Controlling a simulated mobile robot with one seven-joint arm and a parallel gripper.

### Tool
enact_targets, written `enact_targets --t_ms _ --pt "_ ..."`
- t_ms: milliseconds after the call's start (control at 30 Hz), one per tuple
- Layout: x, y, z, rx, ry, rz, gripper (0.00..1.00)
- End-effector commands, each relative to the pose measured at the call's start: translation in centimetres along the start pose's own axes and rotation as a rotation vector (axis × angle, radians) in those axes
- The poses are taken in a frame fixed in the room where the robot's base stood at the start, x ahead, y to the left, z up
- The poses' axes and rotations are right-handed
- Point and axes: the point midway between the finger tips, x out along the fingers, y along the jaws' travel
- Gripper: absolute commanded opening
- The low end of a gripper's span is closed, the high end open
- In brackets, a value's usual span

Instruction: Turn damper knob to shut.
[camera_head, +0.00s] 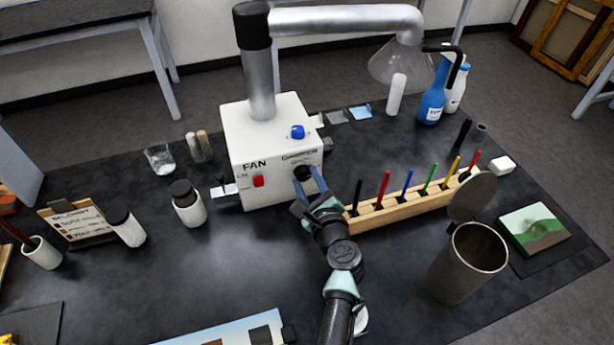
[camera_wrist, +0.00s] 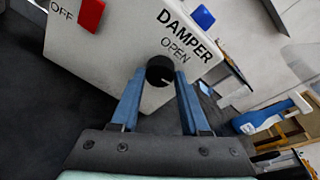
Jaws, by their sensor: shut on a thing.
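The damper knob (camera_head: 302,172) is a round black knob on the front of the white fan box (camera_head: 262,135). In the wrist view the knob (camera_wrist: 159,70) sits below the words DAMPER and OPEN, with a pale mark toward its lower right. My gripper (camera_head: 307,178) reaches up to the box front. Its blue fingers (camera_wrist: 160,78) stand on either side of the knob and are shut on it. Any SHUT label is not readable.
The box carries a red switch (camera_head: 258,181) and a blue button (camera_head: 297,131). The table left of my arm is mostly clear.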

Motion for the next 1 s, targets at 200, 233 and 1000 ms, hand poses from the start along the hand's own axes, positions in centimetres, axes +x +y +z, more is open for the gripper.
enact_targets --t_ms 200,233,1000 --pt "-0.01 -0.03 -0.01 0.092 -0.007 0.016 0.00" --pt "0.00 -0.03 -0.01 0.099 -0.008 0.018 0.00" --pt "0.02 0.01 -0.03 0.133 -0.012 0.023 0.74"
